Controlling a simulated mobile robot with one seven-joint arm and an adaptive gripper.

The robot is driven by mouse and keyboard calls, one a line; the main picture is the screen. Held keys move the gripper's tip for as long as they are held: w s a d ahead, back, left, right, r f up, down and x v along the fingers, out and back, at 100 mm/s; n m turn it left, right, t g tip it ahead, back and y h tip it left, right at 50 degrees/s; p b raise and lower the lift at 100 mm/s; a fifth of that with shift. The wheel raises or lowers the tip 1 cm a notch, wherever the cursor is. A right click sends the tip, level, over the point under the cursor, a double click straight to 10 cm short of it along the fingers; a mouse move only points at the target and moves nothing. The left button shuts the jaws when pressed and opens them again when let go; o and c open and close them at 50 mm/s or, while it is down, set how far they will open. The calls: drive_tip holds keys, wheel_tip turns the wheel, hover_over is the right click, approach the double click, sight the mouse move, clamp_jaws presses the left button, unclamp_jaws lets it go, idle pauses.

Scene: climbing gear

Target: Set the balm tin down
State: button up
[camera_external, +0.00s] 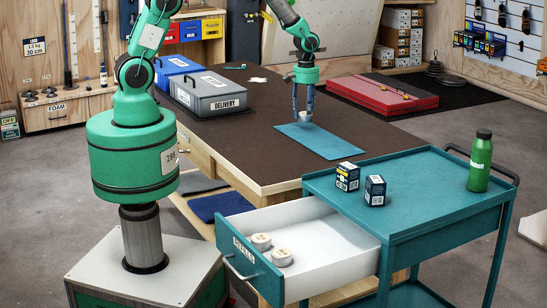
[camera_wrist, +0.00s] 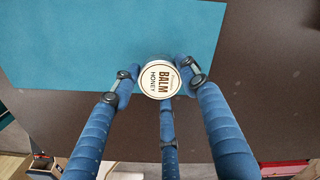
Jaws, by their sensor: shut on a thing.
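The balm tin (camera_wrist: 158,79) is round and white, with a lid that reads "BALM HONEY" in the wrist view. My gripper (camera_wrist: 160,84) has blue fingers shut around the tin. In the external view my gripper (camera_external: 305,117) points down over the blue mat (camera_external: 325,141) on the brown table, with the tin (camera_external: 304,117) between its fingers. The mat also lies under the tin in the wrist view (camera_wrist: 60,50). I cannot tell whether the tin touches the mat.
A teal cart (camera_external: 430,190) stands at the front right with two small boxes (camera_external: 348,176) and a green bottle (camera_external: 480,162). Its open drawer (camera_external: 330,236) holds two white tins (camera_external: 281,257). A grey delivery case (camera_external: 208,94) and a red case (camera_external: 380,94) flank the mat.

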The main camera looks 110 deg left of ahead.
sight(305, 113)
drive_tip(key=shift+f+b, duration=0.45)
drive_tip(key=shift+f, duration=1.05)
drive_tip(key=o, duration=1.1)
drive_tip(key=shift+f, duration=0.15)
drive_tip(key=shift+o, duration=0.2)
wheel_tip(305, 113, up, 12)
drive_tip(key=p, duration=0.3)
drive_tip(key=shift+r, duration=0.2)
